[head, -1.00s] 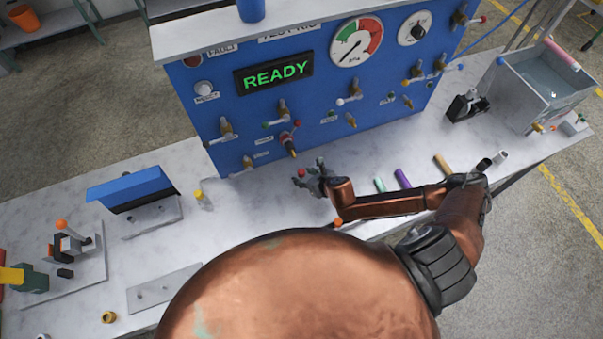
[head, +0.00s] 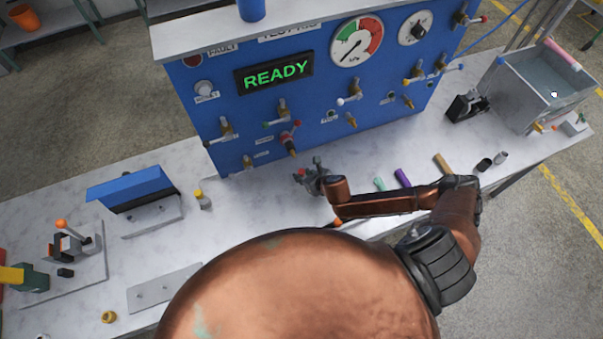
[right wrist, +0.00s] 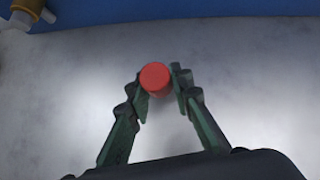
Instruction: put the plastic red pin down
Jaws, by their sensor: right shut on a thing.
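The red pin (right wrist: 155,78) shows in the right wrist view as a round red end between the fingertips of my right gripper (right wrist: 160,84). The fingers are shut on it. In the head view, my right gripper (head: 309,174) is over the white bench top (head: 240,235), in front of the blue test panel. The pin is hard to make out there. I cannot tell whether its lower end touches the bench. My left gripper does not show.
The blue panel (head: 225,100) with a READY display, gauges and small valves stands behind the gripper. A yellow-capped bottle (head: 203,200) stands to the left. Coloured cylinders, one purple (head: 402,177), lie to the right. The bench around the gripper is mostly clear.

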